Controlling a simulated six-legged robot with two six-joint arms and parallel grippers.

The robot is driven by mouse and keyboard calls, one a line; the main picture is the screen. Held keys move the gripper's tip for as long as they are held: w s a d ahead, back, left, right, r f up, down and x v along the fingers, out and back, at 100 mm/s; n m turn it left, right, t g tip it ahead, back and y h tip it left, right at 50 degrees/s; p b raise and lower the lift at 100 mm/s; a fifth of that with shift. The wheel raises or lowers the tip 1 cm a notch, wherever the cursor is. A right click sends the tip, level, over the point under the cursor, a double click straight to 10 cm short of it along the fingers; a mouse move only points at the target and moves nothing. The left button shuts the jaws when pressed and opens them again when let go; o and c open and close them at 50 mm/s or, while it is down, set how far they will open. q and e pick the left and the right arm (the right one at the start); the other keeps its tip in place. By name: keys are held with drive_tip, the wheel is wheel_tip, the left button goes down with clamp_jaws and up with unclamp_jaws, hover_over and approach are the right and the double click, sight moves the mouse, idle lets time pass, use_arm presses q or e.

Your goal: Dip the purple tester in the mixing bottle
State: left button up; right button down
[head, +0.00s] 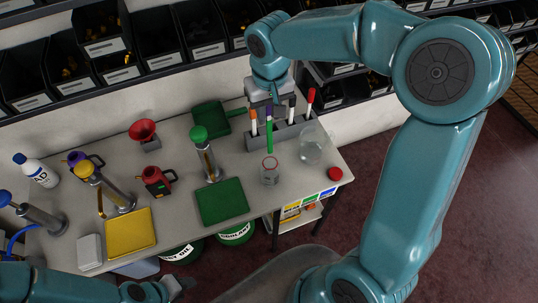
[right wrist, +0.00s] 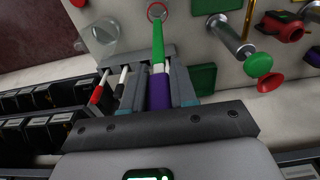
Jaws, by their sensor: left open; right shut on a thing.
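The purple tester (head: 269,114) has a purple cap and a green shaft. My right gripper (head: 270,98) is shut on its cap. The right wrist view also shows the purple cap (right wrist: 159,92) between the fingers. The tester hangs in front of the grey rack (head: 258,140), its tip close above a clear glass vessel with a red rim (head: 269,172). A rounder clear jar (head: 311,147) stands to its right; I cannot tell which of the two is the mixing bottle. My left gripper (head: 176,287) is open and empty at the bottom of the head view, away from these things.
Orange, black and red-capped testers (head: 310,98) stand in the rack. A green-topped cylinder (head: 205,155), a green plate (head: 222,202) and a red jug (head: 157,181) are to the left. A red cap (head: 335,173) lies near the right table edge. Shelves of black bins line the back.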

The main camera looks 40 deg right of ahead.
idle(0.4)
wheel_tip(320, 180, up, 4)
drive_tip(key=p, duration=0.3)
drive_tip(key=shift+r, duration=0.1)
idle(0.4)
